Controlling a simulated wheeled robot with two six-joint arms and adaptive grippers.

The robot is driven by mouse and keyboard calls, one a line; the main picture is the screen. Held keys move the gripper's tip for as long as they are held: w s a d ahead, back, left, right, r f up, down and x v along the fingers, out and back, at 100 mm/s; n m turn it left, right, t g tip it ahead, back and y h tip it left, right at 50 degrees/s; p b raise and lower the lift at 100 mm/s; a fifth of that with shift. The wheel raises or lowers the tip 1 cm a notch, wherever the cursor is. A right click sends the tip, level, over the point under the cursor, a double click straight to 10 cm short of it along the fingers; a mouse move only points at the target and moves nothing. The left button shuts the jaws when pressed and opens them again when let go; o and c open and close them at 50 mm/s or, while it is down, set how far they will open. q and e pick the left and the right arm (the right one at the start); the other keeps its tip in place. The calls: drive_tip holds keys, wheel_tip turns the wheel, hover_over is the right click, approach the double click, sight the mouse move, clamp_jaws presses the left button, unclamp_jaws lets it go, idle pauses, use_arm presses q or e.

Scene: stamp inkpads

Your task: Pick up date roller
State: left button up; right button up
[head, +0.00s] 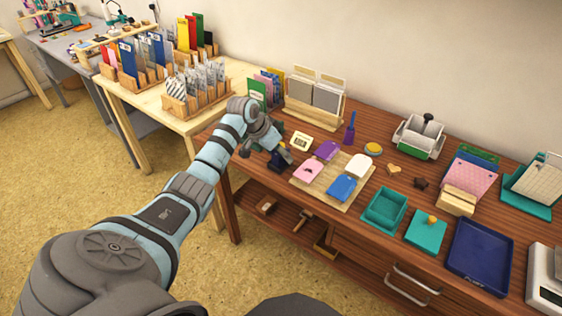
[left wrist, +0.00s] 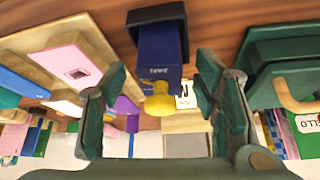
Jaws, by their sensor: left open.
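The date roller is a dark blue body with lettering and a yellow knob (left wrist: 158,101), between my left gripper's fingers in the left wrist view (left wrist: 162,50). In the head view its dark blue body (head: 277,160) is partly hidden by my left gripper (head: 268,146) at the left end of the brown table. My left gripper is open, one finger on each side of the roller, with gaps visible. The knob points toward the palm. My right gripper is not in view.
A wooden board (head: 322,205) with pink (head: 308,170), purple (head: 327,150), white (head: 358,166) and blue (head: 342,188) pads lies just right of the gripper. A small white block (head: 301,142) and a card rack (head: 313,113) stand behind. A green item (left wrist: 280,70) is close to one finger.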

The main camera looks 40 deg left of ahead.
use_arm(q)
drive_tip(key=shift+r, duration=0.1)
clamp_jaws()
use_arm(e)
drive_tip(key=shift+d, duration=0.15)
use_arm(q)
drive_tip(key=shift+r, duration=0.1)
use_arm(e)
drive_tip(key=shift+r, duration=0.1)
